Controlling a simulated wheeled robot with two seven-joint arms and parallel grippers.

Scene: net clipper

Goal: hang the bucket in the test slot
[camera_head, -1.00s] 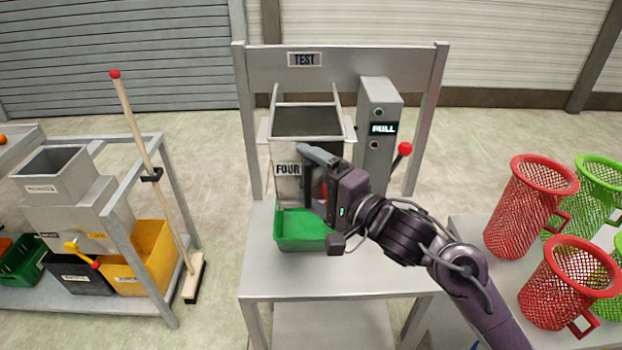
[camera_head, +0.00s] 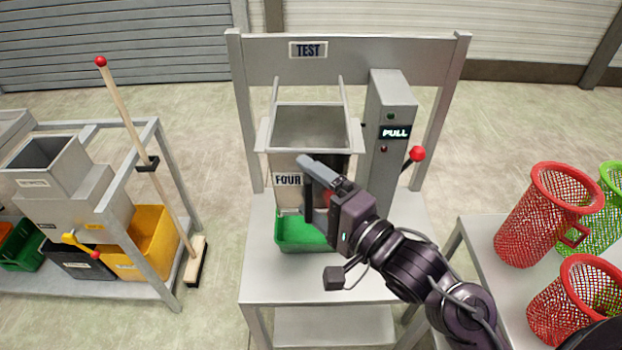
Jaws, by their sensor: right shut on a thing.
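The bucket (camera_head: 288,163) is a grey, open-topped metal box with a "FOUR" label on its front. It is upright between the two rails of the test stand (camera_head: 390,48), under the "TEST" sign (camera_head: 308,50). My right gripper (camera_head: 308,183) is at the bucket's front, just right of the label, and is shut on it. The gripper covers the right part of the front, so the exact grip is hidden. I cannot tell whether the bucket's sides rest on the rails. My left gripper is not in view.
A green bin (camera_head: 292,232) stands below the bucket. A "PULL" post (camera_head: 392,105) with a red-knobbed lever (camera_head: 417,153) is close on the right. Red mesh baskets (camera_head: 540,225) stand further right. A broom (camera_head: 145,150) leans on the left rack.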

